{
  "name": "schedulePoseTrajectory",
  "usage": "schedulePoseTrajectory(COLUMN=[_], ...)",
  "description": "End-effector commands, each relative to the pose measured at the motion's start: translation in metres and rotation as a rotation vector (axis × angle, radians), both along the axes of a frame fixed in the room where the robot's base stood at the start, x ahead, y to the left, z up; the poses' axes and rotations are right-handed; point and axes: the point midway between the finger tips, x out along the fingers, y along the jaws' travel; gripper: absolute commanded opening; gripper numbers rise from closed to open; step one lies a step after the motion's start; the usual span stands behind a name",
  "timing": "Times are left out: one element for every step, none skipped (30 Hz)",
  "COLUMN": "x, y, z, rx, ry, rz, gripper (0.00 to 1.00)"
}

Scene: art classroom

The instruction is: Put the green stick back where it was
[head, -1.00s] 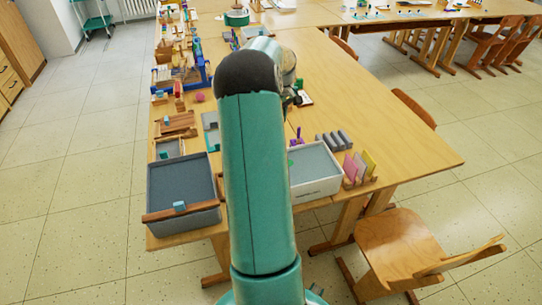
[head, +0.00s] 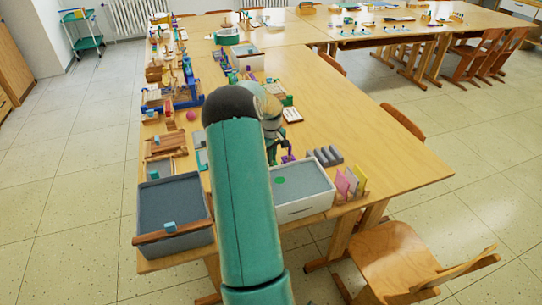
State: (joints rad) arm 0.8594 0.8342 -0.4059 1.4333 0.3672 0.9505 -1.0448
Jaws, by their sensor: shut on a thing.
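My arm rises through the middle of the head view and hides part of the table. My gripper (head: 273,150) is small and partly hidden beyond the arm, low over the table behind the white-walled tray. It is shut on the green stick, which I can barely make out against the dark fingers. A purple piece (head: 288,157) is close beside the gripper; I cannot tell whether they touch.
The white-walled tray (head: 304,208) holds a green disc (head: 280,181). Grey blocks (head: 325,156) and coloured panels (head: 350,182) are to its right. A grey bin (head: 176,243) is at the near left. The table's right side (head: 385,160) is clear.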

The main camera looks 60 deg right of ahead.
Motion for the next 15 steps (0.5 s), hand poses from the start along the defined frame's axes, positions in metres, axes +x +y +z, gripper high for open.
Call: schedulePoseTrajectory(x=[0.0004, 0.0004, 0.0004, 0.0004, 0.0003, 0.0002, 0.0002, 0.0002, 0.0003, 0.0003, 0.0003, 0.0003, 0.0003, 0.0003, 0.0003], y=[-0.0001, -0.0001, -0.0001, 0.0000, 0.0000, -0.0001, -0.0001, -0.0001, -0.0002, -0.0002, -0.0002, -0.0001, -0.0001, -0.0001, -0.0002], z=[0.0007, 0.0007, 0.0008, 0.0006, 0.0001, -0.0010, -0.0019, -0.0028, -0.0022, -0.0022, -0.0021, -0.0021, -0.0021, -0.0020, -0.0020], rx=[-0.001, -0.001, 0.000, 0.000, 0.000, 0.000, 0.000, 0.000, -0.001, -0.001, -0.001, -0.001, -0.001, -0.001, -0.001], ry=[-0.001, -0.001, -0.001, -0.001, 0.000, 0.000, 0.000, 0.000, -0.001, 0.000, 0.000, 0.000, 0.000, 0.000, 0.000], rz=[0.000, 0.000, 0.000, 0.000, 0.000, 0.000, 0.000, 0.000, 0.000, 0.000, 0.000, 0.000, 0.000, 0.000, 0.000], gripper=[0.00, 0.00, 0.00, 0.00, 0.00, 0.00, 0.00, 0.00, 0.19, 0.25, 0.31, 0.33, 0.33, 0.33, 0.33])
